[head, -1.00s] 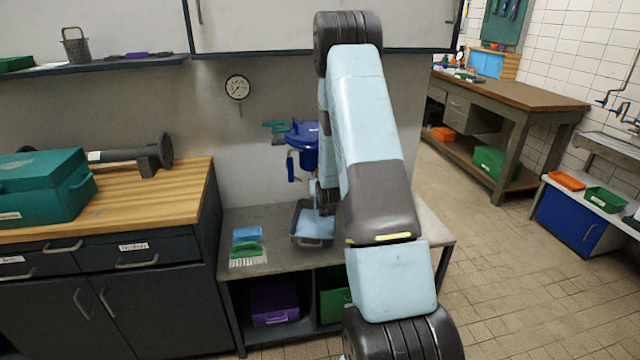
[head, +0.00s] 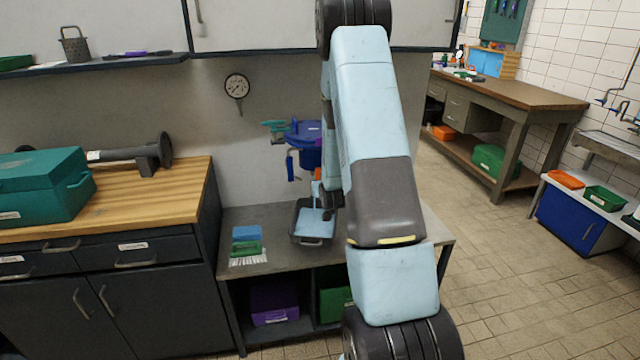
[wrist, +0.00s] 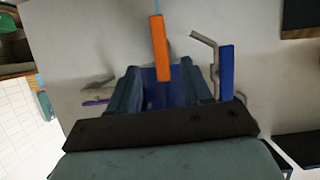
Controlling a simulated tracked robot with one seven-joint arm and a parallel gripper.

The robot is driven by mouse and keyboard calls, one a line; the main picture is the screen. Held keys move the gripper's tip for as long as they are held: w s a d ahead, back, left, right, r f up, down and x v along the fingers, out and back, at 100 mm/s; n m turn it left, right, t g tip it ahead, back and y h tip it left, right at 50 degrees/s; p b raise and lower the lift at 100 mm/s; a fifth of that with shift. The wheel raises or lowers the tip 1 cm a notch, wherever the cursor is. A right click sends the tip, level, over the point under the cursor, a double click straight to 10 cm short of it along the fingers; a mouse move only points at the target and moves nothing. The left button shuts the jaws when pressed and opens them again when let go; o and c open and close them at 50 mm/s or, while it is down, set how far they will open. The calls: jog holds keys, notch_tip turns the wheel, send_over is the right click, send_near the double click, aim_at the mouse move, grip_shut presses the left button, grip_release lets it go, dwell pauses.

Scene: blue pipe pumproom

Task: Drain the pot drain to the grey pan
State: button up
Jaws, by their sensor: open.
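A blue pot (head: 305,140) is mounted at the wall in the head view, partly hidden by my arm. A blue bar handle (head: 291,167) hangs at its left side, and a small orange handle (head: 317,173) shows below it. The grey pan (head: 311,241) stands on the bench beneath, with light blue in and above it; I cannot tell whether that is liquid. In the wrist view, my gripper (wrist: 161,70) is open. The orange handle (wrist: 160,38) shows just beyond and between the fingertips, with blue behind it. The blue bar (wrist: 227,72) is right of the fingers, beside a bent grey pipe (wrist: 207,40).
A blue sponge (head: 246,233) and a green brush (head: 246,248) lie on the bench left of the pan. A round gauge (head: 237,87) is on the wall. A wooden counter with a teal box (head: 40,183) stands at left. Floor at right is clear.

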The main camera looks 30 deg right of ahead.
jog(key=v, duration=0.7)
dwell(0.4)
jog(key=s+a+r+g+y, duration=0.1)
jog(key=s+a+r, duration=0.25)
jog(key=r, duration=0.25)
jog(key=s+a+r+n+g+y, duration=0.1)
jog(key=s+a+r, duration=0.1)
jog(key=a+r, duration=0.3)
jog(key=s+a+r+g, duration=0.1)
jog(key=s+a+r, duration=0.15)
jog(key=r, duration=0.45)
jog(key=s+a+r+g, duration=0.1)
jog(key=s+a+r, duration=0.1)
jog(key=s, duration=0.6)
jog(key=s+a+r+n+g+y, duration=0.1)
jog(key=s+a+r, duration=0.2)
jog(key=s, duration=0.5)
jog(key=s+a+r+n+g+y, duration=0.1)
jog(key=s+a+r+g, duration=0.1)
jog(key=s, duration=0.6)
notch_tip(320, 180, up, 2)
jog(key=shift+a+r, duration=0.1)
jog(key=shift+a, duration=0.55)
